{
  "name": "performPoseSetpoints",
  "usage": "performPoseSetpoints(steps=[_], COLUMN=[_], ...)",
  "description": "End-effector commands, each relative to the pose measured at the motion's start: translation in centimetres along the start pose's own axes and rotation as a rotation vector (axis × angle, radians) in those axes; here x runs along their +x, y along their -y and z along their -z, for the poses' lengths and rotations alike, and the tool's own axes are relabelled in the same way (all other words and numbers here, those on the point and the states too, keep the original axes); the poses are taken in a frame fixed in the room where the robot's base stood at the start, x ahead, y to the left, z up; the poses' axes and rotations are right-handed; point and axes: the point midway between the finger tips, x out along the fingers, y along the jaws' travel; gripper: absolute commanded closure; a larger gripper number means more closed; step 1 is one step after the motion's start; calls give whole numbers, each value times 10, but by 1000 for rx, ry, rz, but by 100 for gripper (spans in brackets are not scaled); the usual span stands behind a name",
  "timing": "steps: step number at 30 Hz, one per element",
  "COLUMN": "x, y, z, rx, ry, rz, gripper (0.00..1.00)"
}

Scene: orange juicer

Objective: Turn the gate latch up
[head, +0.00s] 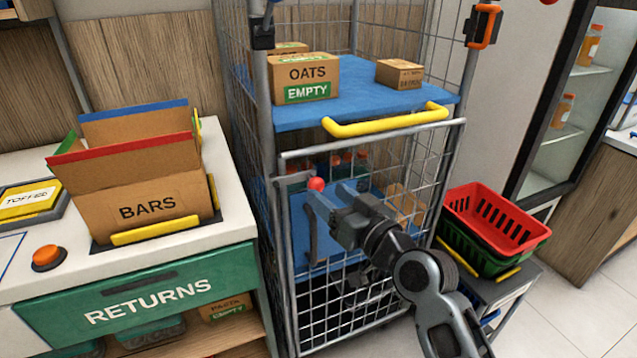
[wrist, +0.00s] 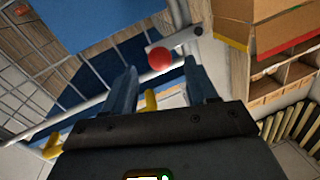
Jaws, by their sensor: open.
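The gate latch is a short grey lever ending in a red ball knob (head: 316,184), at the upper left of the wire cage gate (head: 345,300). The lever looks roughly level, reaching from the left post to the knob. My gripper (head: 332,194) is open and empty, just right of the knob in the head view. In the wrist view the red knob (wrist: 159,60) is centred just beyond the gap between the fingertips (wrist: 160,78). Whether a finger touches the knob cannot be told. The gripper and arm hide part of the gate.
A yellow handle (head: 385,120) edges the blue upper shelf with an OATS box (head: 303,78). A counter with a BARS box (head: 148,208) stands left. Red and green baskets (head: 497,219) stand right of the cage. Floor shows at lower right.

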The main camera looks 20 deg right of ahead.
Motion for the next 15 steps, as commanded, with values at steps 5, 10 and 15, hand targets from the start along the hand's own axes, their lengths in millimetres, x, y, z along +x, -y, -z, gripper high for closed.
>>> performPoseSetpoints(steps=[5,10,15], x=[29,48,54], y=[1,0,0], z=[2,1,0], rx=[0,1,-1], ry=[-1,-1,0], rz=[1,0,-1], gripper=[43,43,43])
